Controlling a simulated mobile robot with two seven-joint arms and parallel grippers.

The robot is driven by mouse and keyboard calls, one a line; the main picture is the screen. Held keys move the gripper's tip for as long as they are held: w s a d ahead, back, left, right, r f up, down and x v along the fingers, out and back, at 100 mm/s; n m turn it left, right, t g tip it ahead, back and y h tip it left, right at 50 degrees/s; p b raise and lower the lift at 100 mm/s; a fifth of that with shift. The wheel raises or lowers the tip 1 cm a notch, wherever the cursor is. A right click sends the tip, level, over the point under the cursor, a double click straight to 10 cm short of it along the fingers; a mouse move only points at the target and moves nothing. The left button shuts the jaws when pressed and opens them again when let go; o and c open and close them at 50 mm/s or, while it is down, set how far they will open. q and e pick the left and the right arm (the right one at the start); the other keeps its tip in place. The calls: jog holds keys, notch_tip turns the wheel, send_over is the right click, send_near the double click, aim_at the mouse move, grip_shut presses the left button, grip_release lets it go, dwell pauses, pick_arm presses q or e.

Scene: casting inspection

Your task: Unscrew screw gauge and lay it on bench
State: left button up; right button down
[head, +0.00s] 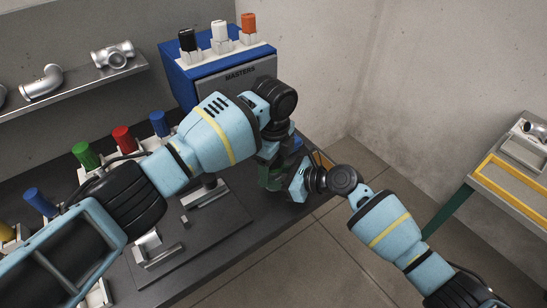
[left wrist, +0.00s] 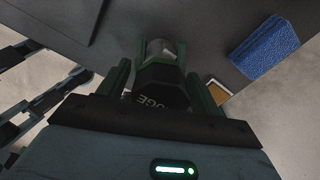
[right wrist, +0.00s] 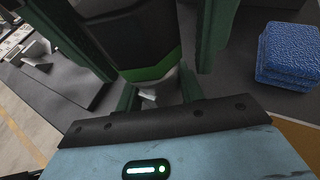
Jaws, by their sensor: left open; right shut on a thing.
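The screw gauge (left wrist: 165,88) is a black faceted body with lettering on its end and a green band, best seen in the left wrist view. It also shows in the right wrist view (right wrist: 125,40). My left gripper (head: 270,176) is open, with its green fingers on either side of the gauge. My right gripper (head: 299,186) is shut on a grey metal casting (right wrist: 148,95), largely hidden by the fingers. The casting shows beyond the gauge in the left wrist view (left wrist: 160,47); I cannot tell how far the gauge is screwed in. Both are above the bench (head: 215,225) near its edge.
A blue textured block (left wrist: 264,47) lies close by. A blue masters box (head: 235,75) stands at the back of the bench. Fixtures with coloured handles (head: 123,138) line the left. A yellow-edged side table (head: 510,180) is at the right. The dark mat has bare room.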

pick_arm(q)
jog(key=shift+c, duration=0.2)
jog(key=c, duration=1)
jog(key=n, duration=0.3)
jog(key=shift+d, duration=0.1)
jog(key=n, duration=0.4)
jog(key=shift+r, duration=0.1)
jog(key=o, duration=1.1)
jog(key=shift+w+r, duration=0.1)
jog(key=shift+r, duration=2.15)
jog(key=shift+c, duration=0.3)
